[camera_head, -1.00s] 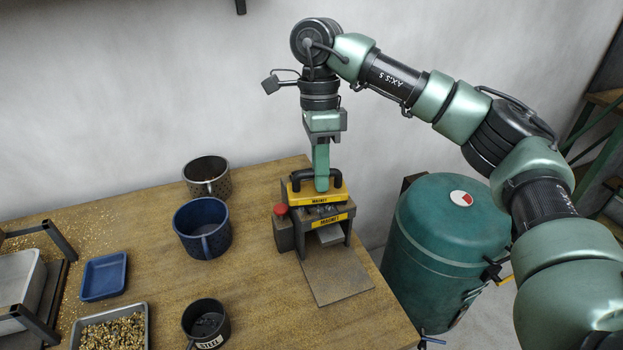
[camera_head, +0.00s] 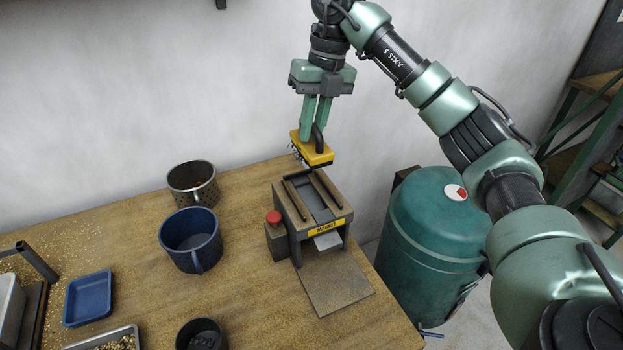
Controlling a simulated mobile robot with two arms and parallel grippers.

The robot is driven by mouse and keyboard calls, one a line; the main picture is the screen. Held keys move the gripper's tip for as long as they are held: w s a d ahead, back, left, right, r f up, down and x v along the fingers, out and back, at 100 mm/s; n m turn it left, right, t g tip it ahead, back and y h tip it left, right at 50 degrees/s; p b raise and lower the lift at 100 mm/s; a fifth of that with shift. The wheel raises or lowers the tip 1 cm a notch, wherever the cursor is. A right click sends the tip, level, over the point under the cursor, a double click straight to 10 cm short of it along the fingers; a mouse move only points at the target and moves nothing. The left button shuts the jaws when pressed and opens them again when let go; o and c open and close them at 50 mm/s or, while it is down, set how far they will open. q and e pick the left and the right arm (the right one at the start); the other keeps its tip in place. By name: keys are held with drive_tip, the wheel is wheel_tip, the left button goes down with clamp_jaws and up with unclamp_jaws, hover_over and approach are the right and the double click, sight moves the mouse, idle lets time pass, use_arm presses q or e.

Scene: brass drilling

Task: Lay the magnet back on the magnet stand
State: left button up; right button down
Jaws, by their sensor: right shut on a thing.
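The magnet (camera_head: 317,157) is a yellow block with a black handle. My right gripper (camera_head: 313,137) is shut on it and holds it in the air above the far end of the magnet stand, with a gap between. Small silvery bits show at the magnet's left underside. The magnet stand (camera_head: 339,226) is a grey-brown metal frame with a yellow "MAGNET" label, two dark rails on top and an empty bed between them. A red button sits on a box at its left side. My left gripper is not in view.
A blue mug (camera_head: 186,238), a speckled metal mug (camera_head: 190,180) and a dark mug (camera_head: 202,336) stand left of the stand on the wooden table. A blue tray (camera_head: 88,298) lies further left. A green drum (camera_head: 428,230) stands beyond the table's right edge.

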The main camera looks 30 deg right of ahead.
drive_tip(key=x, duration=0.4)
drive_tip(key=d+p+x, duration=0.1)
drive_tip(key=x, duration=0.3)
drive_tip(key=d+p+x, duration=0.1)
drive_tip(key=x, duration=0.3)
drive_tip(key=shift+d+f, duration=0.25)
drive_tip(key=shift+f, duration=0.05)
drive_tip(key=shift+f, duration=0.2)
drive_tip(key=c, duration=1.4)
unclamp_jaws()
drive_tip(key=shift+s, duration=0.1)
